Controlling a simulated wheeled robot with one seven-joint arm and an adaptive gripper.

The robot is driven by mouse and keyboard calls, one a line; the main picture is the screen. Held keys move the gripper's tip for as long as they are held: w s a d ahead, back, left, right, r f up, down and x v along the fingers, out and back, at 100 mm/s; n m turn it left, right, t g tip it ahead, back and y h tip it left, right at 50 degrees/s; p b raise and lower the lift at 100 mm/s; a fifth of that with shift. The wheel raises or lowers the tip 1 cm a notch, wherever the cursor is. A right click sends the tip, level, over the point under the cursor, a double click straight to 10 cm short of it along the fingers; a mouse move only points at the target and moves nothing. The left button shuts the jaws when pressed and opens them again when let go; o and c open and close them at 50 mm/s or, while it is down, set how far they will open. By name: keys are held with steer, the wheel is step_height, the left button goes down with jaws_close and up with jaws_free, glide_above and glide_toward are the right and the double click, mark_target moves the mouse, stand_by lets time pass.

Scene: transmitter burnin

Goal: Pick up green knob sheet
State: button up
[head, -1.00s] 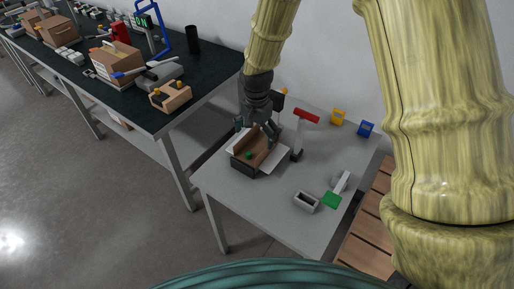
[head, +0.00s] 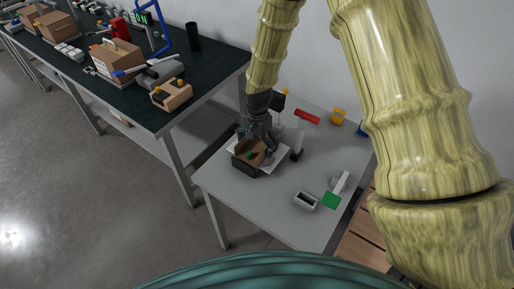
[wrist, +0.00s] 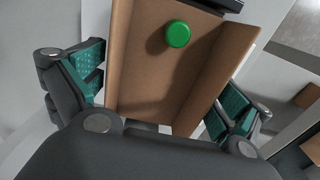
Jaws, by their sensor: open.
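The green knob sheet (head: 244,147) is a brown, folded panel with upright sides and a round green knob. It sits in a dark tray-like base on the grey table, partly hidden by my gripper in the head view. In the wrist view the sheet (wrist: 150,75) fills the middle, with its green knob (wrist: 178,33) near the top. My gripper (head: 257,143) is open just over the sheet. In the wrist view one teal-padded finger of my gripper (wrist: 162,88) is on each side of the sheet. Whether the pads touch it I cannot tell.
A red-topped stand (head: 302,130) is close on the right of my gripper. A small grey open box (head: 305,201), a green block (head: 331,201) and a yellow piece (head: 338,116) stand farther right. A dark workbench (head: 130,95) with boxes is at left. The table's front is clear.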

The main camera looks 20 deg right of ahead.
steer(key=shift+w+f, duration=0.15)
steer(key=c, duration=0.9)
